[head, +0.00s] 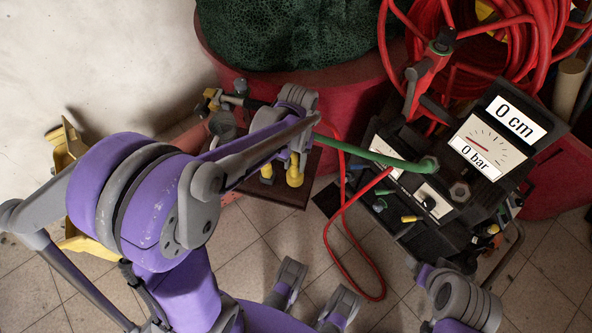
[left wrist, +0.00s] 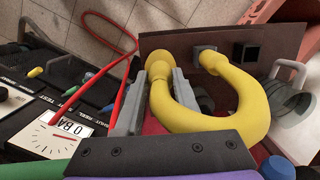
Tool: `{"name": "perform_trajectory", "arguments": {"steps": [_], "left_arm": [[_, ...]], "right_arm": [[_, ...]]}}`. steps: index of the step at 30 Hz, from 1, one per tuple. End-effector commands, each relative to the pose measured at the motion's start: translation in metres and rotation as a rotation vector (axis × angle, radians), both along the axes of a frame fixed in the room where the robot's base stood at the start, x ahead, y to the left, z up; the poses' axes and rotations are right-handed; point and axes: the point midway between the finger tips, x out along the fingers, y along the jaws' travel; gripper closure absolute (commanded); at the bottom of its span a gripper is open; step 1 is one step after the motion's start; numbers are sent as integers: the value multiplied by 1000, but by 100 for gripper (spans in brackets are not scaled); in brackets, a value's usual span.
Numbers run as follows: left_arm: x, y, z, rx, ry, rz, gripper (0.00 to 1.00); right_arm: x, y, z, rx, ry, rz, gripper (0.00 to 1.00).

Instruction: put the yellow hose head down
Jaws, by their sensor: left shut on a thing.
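The yellow hose head (left wrist: 245,105) is a thick, U-shaped piece in the left wrist view. My left gripper (left wrist: 160,95) is shut on one leg of it, with a grey finger on each side. Its other end points at a small grey square block on a dark red-brown board; I cannot tell whether it touches. In the head view, yellow ends of the hose head (head: 295,174) show below my left wrist, over the brown board (head: 285,192). My own arm hides most of the left gripper (head: 283,160) there.
A black gauge unit (head: 425,225) with displays and a green hose stands to the right. A red hose (head: 335,262) loops over the tiled floor. A red tub (head: 350,90) stands behind, with coiled red hose (head: 510,50) at the upper right. A yellow crate (head: 80,243) is at the left.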

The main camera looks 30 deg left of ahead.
Motion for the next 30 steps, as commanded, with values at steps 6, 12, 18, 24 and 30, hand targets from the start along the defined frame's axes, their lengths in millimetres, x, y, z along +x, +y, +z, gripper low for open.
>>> {"name": "perform_trajectory", "arguments": {"steps": [6,12,18,24,30], "left_arm": [[0,0,-21,0,0,0,100],[0,0,-42,0,0,-1,100],[0,0,-41,0,0,-1,100],[0,0,-44,0,0,-1,50],[0,0,-44,0,0,-1,32]], "right_arm": [[0,0,-5,0,2,0,24],[0,0,-10,0,3,0,24],[0,0,-9,0,3,0,24],[0,0,-12,0,4,0,24],[0,0,-12,0,4,0,24]]}}
